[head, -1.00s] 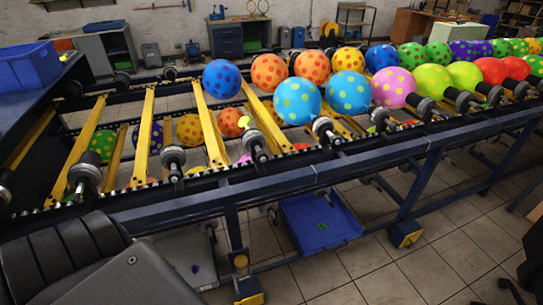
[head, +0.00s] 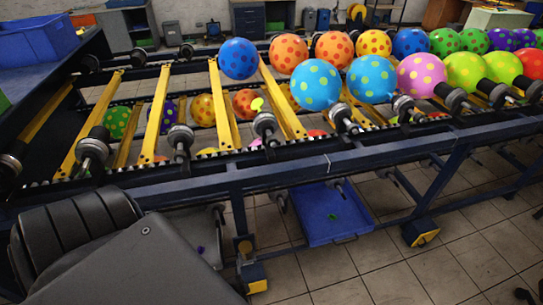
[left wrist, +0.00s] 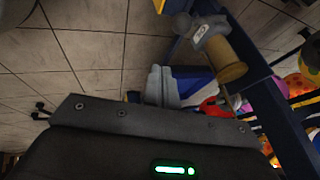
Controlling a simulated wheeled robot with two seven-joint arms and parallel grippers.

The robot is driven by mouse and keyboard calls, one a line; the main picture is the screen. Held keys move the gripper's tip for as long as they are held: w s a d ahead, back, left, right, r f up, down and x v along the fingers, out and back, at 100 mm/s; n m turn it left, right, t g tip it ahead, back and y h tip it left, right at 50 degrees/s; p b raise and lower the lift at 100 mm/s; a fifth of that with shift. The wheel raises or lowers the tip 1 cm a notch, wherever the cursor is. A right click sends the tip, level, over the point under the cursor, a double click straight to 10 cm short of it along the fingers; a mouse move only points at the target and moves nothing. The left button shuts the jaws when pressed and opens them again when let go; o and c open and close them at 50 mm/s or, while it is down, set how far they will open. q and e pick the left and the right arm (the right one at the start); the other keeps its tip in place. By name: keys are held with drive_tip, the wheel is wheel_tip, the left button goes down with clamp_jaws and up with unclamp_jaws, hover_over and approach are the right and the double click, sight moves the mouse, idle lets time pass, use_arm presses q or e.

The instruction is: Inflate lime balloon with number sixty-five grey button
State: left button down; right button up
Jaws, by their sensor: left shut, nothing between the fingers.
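Lime balloons with orange dots, one (head: 463,72) and another (head: 503,66), are inflated in the row at the right of the conveyor in the head view. No grey button numbered sixty-five can be made out in either view. My left gripper (left wrist: 163,84) shows in the left wrist view, its pale fingers together and empty, with floor tiles and a blue surface beyond. My right gripper is in neither view.
The blue conveyor frame (head: 300,170) crosses the head view, with dark nozzles (head: 93,150) along its near rail. A blue tray (head: 325,215) lies below. A yellow-footed caster (head: 422,234) stands to the right. Tiled floor is clear in front. A blue crate (head: 45,40) sits at upper left.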

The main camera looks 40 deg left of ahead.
use_arm(q)
drive_tip(key=w+a+r+m+t+y+b, duration=0.1)
drive_tip(key=w+a+r+m+t+b, duration=0.25)
drive_tip(key=w+r, duration=1)
drive_tip(key=w+a+r+m+t, duration=0.1)
drive_tip(key=r+m+t, duration=0.1)
drive_tip(key=r, duration=0.7)
drive_tip(key=w+a+r+m+t+y, duration=0.1)
drive_tip(key=w+r+m+t, duration=0.1)
drive_tip(key=r, duration=0.8)
drive_tip(key=w+a+r+m+t, duration=0.1)
drive_tip(key=a+r+m+t, duration=0.1)
drive_tip(key=r, duration=0.8)
drive_tip(key=shift+w+t+b, duration=0.25)
drive_tip(key=shift+t+b, duration=0.2)
drive_tip(key=shift+t, duration=0.4)
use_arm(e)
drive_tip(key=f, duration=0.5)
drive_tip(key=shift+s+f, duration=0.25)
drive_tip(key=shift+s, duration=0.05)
use_arm(q)
drive_tip(key=shift+w+r, duration=0.1)
drive_tip(key=shift+w, duration=0.05)
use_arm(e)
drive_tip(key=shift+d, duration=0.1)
